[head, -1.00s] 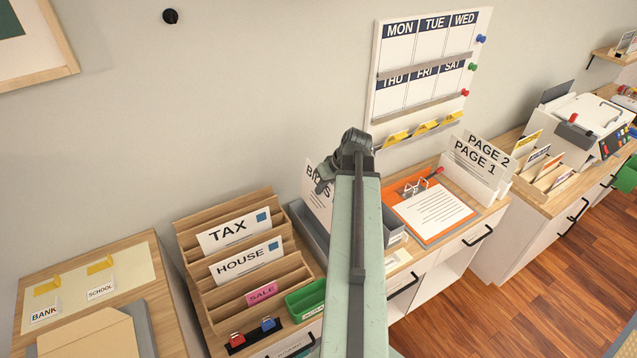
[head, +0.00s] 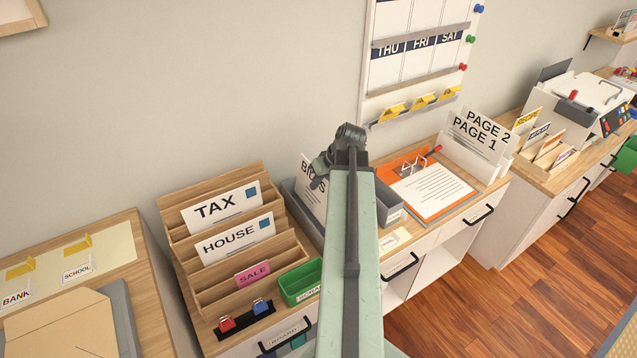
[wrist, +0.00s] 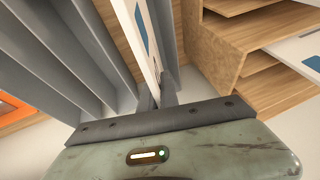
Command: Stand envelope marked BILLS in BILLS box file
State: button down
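The white envelope (head: 312,190) is upright near the wall in the head view. My arm hides the middle of its lettering, leaving a B and an S. In the wrist view the envelope (wrist: 147,45), with a blue stamp, runs up from between my two fingers. My gripper (wrist: 157,92) looks shut on it; in the head view my gripper (head: 321,178) overlaps its right side. Grey box file walls (wrist: 80,50) stand left of the envelope, and a narrow grey wall stands close on its right. A grey box edge (head: 290,200) shows beside it. I cannot tell how deep the envelope sits.
A wooden sorter (head: 170,215) with TAX and HOUSE envelopes stands left of the envelope. A green tray (head: 301,282) is in front. To the right are a small grey bin (head: 391,208), an orange clipboard (head: 440,205) and the PAGE 1 and PAGE 2 sheets (head: 480,140).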

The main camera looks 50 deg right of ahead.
notch_tip(320, 180, down, 8)
jog(key=b, duration=0.7)
jog(key=shift+s+r, duration=0.1)
jog(key=c, duration=1.5)
grip_release()
jog(key=shift+c, duration=0.2)
